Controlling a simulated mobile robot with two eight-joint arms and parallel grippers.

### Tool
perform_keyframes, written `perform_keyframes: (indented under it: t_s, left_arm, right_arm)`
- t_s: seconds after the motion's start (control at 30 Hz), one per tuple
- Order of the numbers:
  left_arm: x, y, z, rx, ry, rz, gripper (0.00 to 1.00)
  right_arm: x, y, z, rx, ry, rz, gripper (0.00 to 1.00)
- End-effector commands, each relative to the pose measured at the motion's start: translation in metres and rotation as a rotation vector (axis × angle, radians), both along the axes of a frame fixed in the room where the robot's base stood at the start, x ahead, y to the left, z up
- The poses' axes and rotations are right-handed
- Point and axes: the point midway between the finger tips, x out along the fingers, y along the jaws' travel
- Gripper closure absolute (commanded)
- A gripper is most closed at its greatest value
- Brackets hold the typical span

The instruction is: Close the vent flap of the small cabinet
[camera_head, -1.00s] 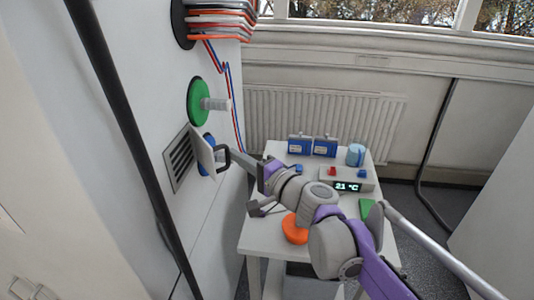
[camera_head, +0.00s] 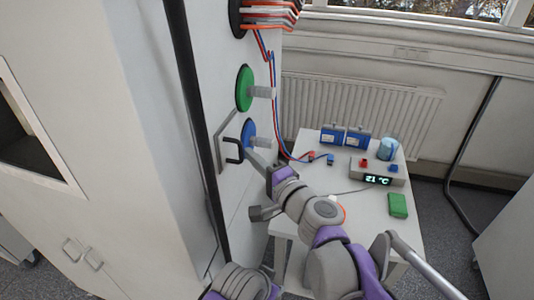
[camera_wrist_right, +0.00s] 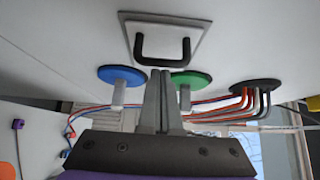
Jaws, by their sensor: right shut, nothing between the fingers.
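The vent flap (camera_head: 225,135) is a pale square plate on the side of the white cabinet (camera_head: 150,95). It now lies over the vent, looking flat or nearly flat to the wall; no slats show. Its black U-shaped handle (camera_head: 233,150) sticks out. My right gripper (camera_head: 250,156) is beside the handle, fingers shut and empty. In the wrist view the shut fingertips (camera_wrist_right: 160,75) are just below the handle; whether they touch it I cannot tell. My left gripper is not in view.
Green (camera_head: 244,88) and blue (camera_head: 249,132) discs with grey pegs stick out close to the flap. Cables hang beside them. A white table (camera_head: 345,215) with blue boxes, a mug and a temperature display stands to the right.

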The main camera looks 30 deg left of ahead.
Motion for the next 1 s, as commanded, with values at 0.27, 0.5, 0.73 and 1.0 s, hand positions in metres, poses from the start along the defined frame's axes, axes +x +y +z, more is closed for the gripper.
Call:
perform_keyframes:
  t_s: [0.27,0.5,0.73,1.0]
  left_arm:
    - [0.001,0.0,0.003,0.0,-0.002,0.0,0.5]
    - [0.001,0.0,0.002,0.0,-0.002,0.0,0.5]
    - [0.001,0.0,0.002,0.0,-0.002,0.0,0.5]
    - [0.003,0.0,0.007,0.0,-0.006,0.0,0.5]
  right_arm:
    - [-0.013,0.01,0.0,0.001,-0.002,0.02,1.0]
    - [-0.014,0.011,0.0,0.001,-0.002,0.023,1.0]
    - [-0.014,0.011,-0.001,0.001,-0.003,0.023,1.0]
    - [0.002,0.001,0.0,0.001,-0.001,0.013,1.0]
